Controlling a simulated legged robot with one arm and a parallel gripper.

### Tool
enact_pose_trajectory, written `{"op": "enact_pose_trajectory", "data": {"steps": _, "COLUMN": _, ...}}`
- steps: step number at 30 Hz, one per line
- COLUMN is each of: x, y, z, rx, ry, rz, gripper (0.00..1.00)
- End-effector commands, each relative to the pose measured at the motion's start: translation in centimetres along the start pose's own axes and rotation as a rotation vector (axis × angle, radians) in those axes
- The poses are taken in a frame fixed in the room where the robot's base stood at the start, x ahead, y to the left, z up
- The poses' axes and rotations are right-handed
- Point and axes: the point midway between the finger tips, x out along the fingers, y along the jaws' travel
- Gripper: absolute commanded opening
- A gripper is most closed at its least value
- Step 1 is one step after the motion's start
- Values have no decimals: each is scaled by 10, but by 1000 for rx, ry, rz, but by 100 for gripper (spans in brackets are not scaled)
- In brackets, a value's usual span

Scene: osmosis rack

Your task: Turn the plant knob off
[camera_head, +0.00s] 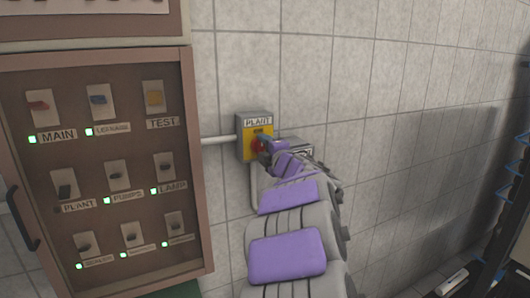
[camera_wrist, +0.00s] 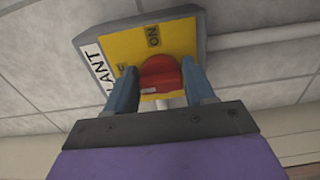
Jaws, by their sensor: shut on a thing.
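The plant knob is a red rotary knob (camera_wrist: 161,73) on a yellow plate, on a grey box (camera_head: 243,128) labelled PLANT that is fixed to the tiled wall. In the head view a little red of the knob (camera_head: 256,145) shows beside my gripper (camera_head: 264,142). In the wrist view my gripper's two blue-grey fingers (camera_wrist: 163,88) stand on either side of the knob and are shut on it. An ON label (camera_wrist: 153,38) shows on the plate. A second label is partly hidden behind a finger.
A brown panel cabinet (camera_head: 198,170) with several labelled switches and lit green lamps stands on the left. A white pipe (camera_head: 218,140) runs to the plant box. A dark rack with blue parts (camera_head: 513,180) stands at the far right. The wall between is bare.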

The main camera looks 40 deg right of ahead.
Motion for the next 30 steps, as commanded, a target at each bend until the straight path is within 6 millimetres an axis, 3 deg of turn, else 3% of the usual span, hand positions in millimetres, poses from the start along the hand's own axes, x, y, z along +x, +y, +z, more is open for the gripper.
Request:
{"op": "enact_pose_trajectory", "data": {"steps": 1, "x": 0, "y": -7, "z": 0, "rx": -10, "ry": -1, "rz": -13, "gripper": 23}}
{"op": "enact_pose_trajectory", "data": {"steps": 15, "x": 1, "y": -8, "z": 0, "rx": -24, "ry": 0, "rz": -16, "gripper": 23}}
{"op": "enact_pose_trajectory", "data": {"steps": 16, "x": 1, "y": -8, "z": 0, "rx": -24, "ry": 0, "rz": -16, "gripper": 55}}
{"op": "enact_pose_trajectory", "data": {"steps": 22, "x": 1, "y": -6, "z": 0, "rx": -23, "ry": 1, "rz": -12, "gripper": 74}}
{"op": "enact_pose_trajectory", "data": {"steps": 30, "x": 0, "y": -4, "z": 3, "rx": -20, "ry": 0, "rz": -7, "gripper": 75}}
